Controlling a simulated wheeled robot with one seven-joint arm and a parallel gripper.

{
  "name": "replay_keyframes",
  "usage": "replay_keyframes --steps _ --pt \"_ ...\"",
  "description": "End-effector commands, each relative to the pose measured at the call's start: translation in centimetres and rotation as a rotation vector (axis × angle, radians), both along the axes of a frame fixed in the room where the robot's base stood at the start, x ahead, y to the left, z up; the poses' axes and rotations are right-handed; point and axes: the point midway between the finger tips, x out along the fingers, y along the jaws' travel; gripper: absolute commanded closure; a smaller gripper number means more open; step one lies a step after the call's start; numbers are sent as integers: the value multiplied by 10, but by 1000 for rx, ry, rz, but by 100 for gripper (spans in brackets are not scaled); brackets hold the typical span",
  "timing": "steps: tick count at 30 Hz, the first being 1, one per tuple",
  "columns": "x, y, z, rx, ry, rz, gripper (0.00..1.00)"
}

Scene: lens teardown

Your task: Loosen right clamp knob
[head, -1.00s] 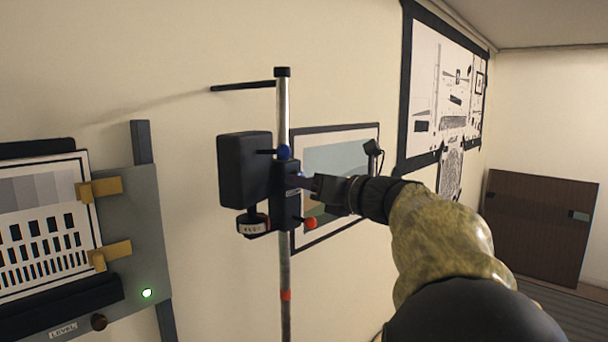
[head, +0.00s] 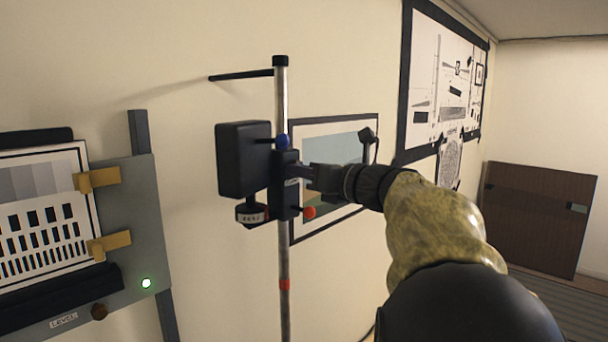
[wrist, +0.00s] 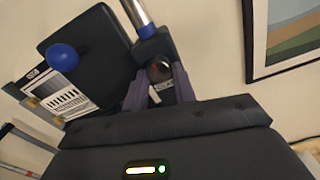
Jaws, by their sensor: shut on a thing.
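The clamp (head: 285,190) is a dark block on a vertical metal pole (head: 284,255), which also shows in the wrist view (wrist: 140,15). The clamp carries a black box (head: 243,160). A blue knob (head: 282,141) is at its top and an orange-red knob (head: 309,212) is low on its right. My gripper (head: 298,172) reaches the clamp's right side from the right. In the wrist view its purple-grey fingers (wrist: 159,88) stand either side of a dark round knob (wrist: 160,71) and are shut on it. The fingers hide part of that knob.
A grey panel (head: 150,215) with a test chart (head: 45,220) and brass clips is at the left. A thin black rod (head: 240,75) sticks out left near the pole top. A framed picture (head: 335,125) hangs close behind my gripper. A brown board (head: 540,220) leans far right.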

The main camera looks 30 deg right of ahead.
Motion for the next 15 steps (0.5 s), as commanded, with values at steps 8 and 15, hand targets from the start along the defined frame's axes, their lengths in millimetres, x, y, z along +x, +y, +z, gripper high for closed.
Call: replay_keyframes --steps 8,15 --pt "0 -1 -4 -134 -50 0 96" --pt "0 -2 -5 -323 -119 -1 96"
